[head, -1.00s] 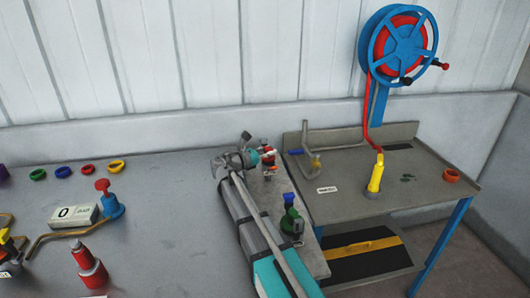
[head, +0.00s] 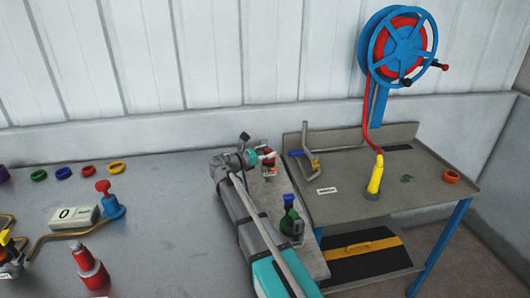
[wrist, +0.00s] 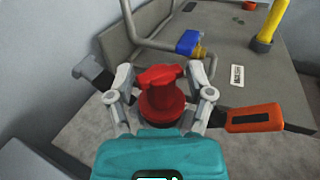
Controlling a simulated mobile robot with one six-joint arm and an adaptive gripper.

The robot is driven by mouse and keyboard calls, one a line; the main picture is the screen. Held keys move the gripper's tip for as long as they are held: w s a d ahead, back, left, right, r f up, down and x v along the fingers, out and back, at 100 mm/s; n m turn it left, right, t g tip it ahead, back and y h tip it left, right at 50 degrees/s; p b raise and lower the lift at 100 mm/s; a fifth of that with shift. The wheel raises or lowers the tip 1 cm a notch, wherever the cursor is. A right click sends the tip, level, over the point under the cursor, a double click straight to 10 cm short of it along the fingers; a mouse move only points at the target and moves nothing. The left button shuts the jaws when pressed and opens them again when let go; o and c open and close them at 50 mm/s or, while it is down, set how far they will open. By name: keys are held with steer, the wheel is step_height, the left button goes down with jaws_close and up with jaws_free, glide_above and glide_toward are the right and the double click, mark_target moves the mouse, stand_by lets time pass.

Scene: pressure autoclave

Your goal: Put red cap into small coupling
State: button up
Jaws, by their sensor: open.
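The red cap (wrist: 160,92) has a winged top and a round lower body. In the wrist view it stands between the two fingers of my gripper (wrist: 160,84), which is open around it; I cannot tell whether the fingers touch it. In the head view my gripper (head: 260,157) is at the far right part of the grey bench, and a little red shows there. A blue-and-brass fitting (wrist: 189,43) sits on a bent grey pipe beyond the cap. I cannot tell which part is the small coupling.
A green bottle (head: 290,222) stands beside my arm. An orange-and-black handle (wrist: 254,118) lies to the right of the cap. The right table (head: 415,190) carries a yellow nozzle (head: 376,175) and an orange ring (head: 451,176).

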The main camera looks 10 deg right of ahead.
steer(key=v, duration=1.1)
steer(key=shift+a, duration=0.25)
